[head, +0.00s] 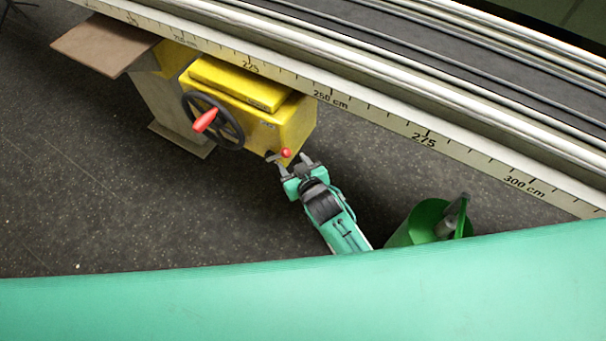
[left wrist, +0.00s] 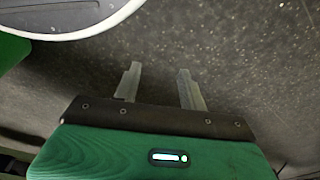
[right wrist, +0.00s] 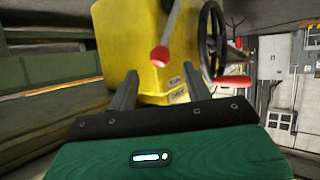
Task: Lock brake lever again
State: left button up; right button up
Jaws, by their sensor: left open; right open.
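The brake lever's red knob (head: 286,153) is at the lower front corner of the yellow box (head: 262,128). In the right wrist view the red knob (right wrist: 158,56) sits on a thin rod rising in front of the yellow box (right wrist: 148,30). My right gripper (head: 289,161) is open at the knob, its two fingers on either side of it in the picture. In the right wrist view its fingers (right wrist: 160,80) are apart with nothing held. I cannot tell if they touch the lever. My left gripper (left wrist: 159,72) is open and empty above dark floor, outside the head view.
A black handwheel (head: 230,130) with a red handle (head: 204,120) is on the box, left of the lever. A long rail with a centimetre scale (head: 380,122) runs behind. A green bin (head: 425,224) stands right of my right arm. Dark floor (head: 90,190) is clear at left.

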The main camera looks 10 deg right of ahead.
pick_arm(q)
jog(key=shift+s+a+f, duration=0.15)
jog(key=shift+s+f, duration=0.05)
jog(key=shift+f, duration=0.6)
pick_arm(e)
jog(key=v, duration=0.7)
